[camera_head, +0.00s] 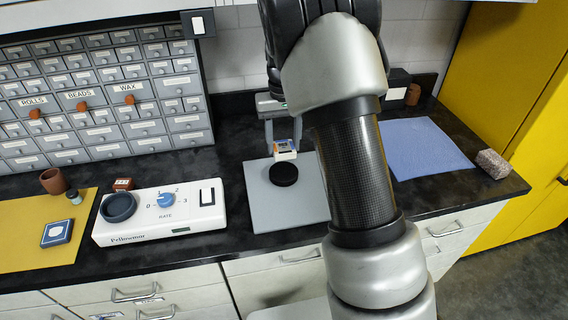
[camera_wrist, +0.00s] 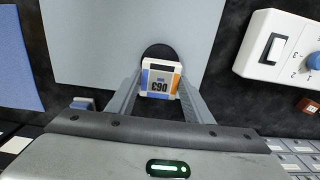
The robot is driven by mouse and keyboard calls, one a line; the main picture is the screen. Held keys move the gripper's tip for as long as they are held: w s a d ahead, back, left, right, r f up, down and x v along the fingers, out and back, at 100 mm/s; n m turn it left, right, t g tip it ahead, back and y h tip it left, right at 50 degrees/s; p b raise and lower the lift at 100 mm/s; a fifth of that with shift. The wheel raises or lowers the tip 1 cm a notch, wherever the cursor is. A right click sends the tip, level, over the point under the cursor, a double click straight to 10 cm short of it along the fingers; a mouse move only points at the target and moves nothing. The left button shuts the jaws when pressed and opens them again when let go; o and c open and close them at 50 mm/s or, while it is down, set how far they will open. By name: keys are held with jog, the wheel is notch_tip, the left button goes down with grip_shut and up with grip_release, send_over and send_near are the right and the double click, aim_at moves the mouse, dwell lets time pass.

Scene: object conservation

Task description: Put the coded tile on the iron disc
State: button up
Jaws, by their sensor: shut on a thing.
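The coded tile (camera_head: 285,155) is a small white block with orange and blue patches. Its printed code shows upside down in the wrist view (camera_wrist: 160,84). My gripper (camera_head: 283,148) is shut on it, with one finger on each side. The iron disc (camera_head: 283,175) is a flat black round on a grey mat (camera_head: 262,212). In the wrist view the disc (camera_wrist: 157,50) shows just beyond the tile, which hides part of it. The tile appears close to the disc's far edge in the head view; I cannot tell whether they touch.
A white machine with a dial (camera_head: 165,213) stands left of the mat. A blue mat (camera_head: 424,147) and a speckled block (camera_head: 493,164) lie to the right. Grey drawers (camera_head: 100,95) stand behind at left.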

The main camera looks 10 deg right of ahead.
aim_at(284, 171)
jog(key=shift+f, duration=3.35)
jog(key=shift+f, duration=0.1)
jog(key=shift+f, duration=0.15)
jog(key=o, duration=1.1)
jog(key=shift+o, duration=0.2)
